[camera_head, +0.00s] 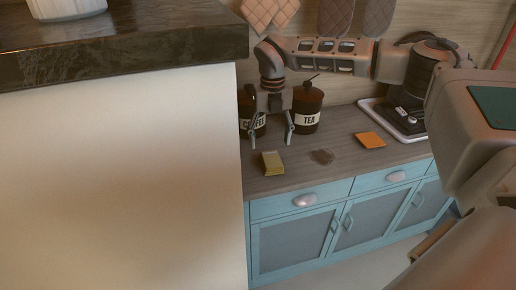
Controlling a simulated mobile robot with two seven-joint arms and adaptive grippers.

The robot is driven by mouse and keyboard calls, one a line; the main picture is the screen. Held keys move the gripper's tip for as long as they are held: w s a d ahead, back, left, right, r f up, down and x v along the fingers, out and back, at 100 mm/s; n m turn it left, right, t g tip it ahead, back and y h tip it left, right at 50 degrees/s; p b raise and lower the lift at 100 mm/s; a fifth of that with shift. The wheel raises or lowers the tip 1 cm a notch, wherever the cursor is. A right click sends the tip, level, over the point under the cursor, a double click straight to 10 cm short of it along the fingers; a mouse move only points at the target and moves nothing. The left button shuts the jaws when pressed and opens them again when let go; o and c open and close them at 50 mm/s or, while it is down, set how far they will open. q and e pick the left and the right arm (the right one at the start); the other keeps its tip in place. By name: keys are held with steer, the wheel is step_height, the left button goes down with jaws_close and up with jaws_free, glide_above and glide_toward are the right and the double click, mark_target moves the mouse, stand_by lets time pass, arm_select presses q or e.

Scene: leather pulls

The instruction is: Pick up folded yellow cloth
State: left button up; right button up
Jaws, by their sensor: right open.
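The folded yellow cloth (272,163) lies on the wooden counter near its left end, close to the front edge. My right gripper (270,146) is above and just behind the cloth, pointing down with its two fingers spread apart. Nothing is between the fingers. The cloth appears apart from the fingertips. My left gripper is not in view.
Dark canisters labelled COFFEE (258,124) and TEA (307,110) stand behind my gripper. A white-rimmed tray (376,113) is farther right.

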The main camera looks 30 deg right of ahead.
mark_target(271, 158)
steer(key=shift+w+d+r, duration=0.1)
steer(key=shift+w, duration=0.2)
steer(key=shift+s+f, duration=0.25)
steer(key=shift+f, duration=1.1)
steer(key=f, duration=0.4)
steer(key=shift+s+d+f, duration=0.1)
steer(key=shift+d+f, duration=0.05)
steer(key=shift+d, duration=0.15)
steer(key=shift+f, duration=0.3)
steer(key=c, duration=1.1)
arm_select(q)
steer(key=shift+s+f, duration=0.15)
arm_select(e)
steer(key=shift+c, duration=0.2)
